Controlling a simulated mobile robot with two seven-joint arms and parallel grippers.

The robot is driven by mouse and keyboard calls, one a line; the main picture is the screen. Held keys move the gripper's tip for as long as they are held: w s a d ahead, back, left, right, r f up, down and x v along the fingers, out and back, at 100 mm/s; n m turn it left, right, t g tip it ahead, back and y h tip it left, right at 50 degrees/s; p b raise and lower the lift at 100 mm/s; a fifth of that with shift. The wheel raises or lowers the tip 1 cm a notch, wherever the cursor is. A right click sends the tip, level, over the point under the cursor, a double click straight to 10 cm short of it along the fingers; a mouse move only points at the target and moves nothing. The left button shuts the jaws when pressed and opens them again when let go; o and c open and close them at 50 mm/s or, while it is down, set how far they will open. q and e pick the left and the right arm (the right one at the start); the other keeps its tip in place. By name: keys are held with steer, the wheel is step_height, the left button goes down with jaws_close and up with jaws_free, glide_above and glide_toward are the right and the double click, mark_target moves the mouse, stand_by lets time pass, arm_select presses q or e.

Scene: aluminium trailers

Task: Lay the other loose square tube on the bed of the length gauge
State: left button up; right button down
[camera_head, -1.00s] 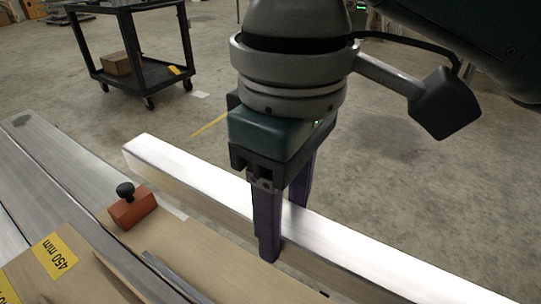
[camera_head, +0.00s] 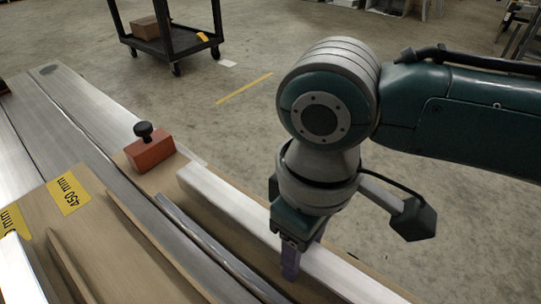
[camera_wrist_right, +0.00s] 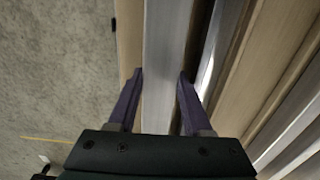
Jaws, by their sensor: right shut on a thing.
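A long bright aluminium square tube (camera_head: 225,202) runs diagonally from the middle toward the bottom right in the head view. My right gripper (camera_head: 290,262) is shut across it, reaching down from above. In the right wrist view the tube (camera_wrist_right: 163,55) passes lengthwise between the purple fingers of the right gripper (camera_wrist_right: 158,88). The tube lies along the right edge of the wooden top (camera_head: 150,200); I cannot tell whether it touches the wood. A red block with a black knob (camera_head: 150,153) sits just beyond its far end, to the left. My left gripper is not in view.
Yellow 450 mm label (camera_head: 69,194) marks the wood at left. Dark metal rails (camera_head: 205,245) and wooden strips run beside the tube. Wide aluminium profiles (camera_head: 75,100) lie at far left.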

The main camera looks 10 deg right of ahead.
steer(key=shift+f, duration=0.55)
steer(key=shift+f, duration=0.1)
steer(key=shift+c, duration=1.6)
jaws_free()
step_height(320, 180, up, 11)
steer(key=p, duration=0.4)
steer(key=shift+p, duration=0.4)
steer(key=s+a+m+t+y, duration=0.1)
steer(key=s+a+t+y, duration=0.1)
steer(key=s+a+y, duration=0.3)
steer(key=s+d+m+h, duration=0.1)
steer(key=s+d, duration=0.1)
steer(key=d, duration=0.2)
steer(key=s+d+m+t+h, duration=0.1)
steer(key=s+d+m+h, duration=0.1)
steer(key=d, duration=0.3)
steer(key=s+d+m+h, duration=0.1)
steer(key=s+d, duration=0.2)
steer(key=d, duration=0.2)
steer(key=shift+s+d+m+t+h, duration=0.1)
steer(key=shift+d+m+t+h, duration=0.1)
steer(key=shift+m+t+h, duration=0.15)
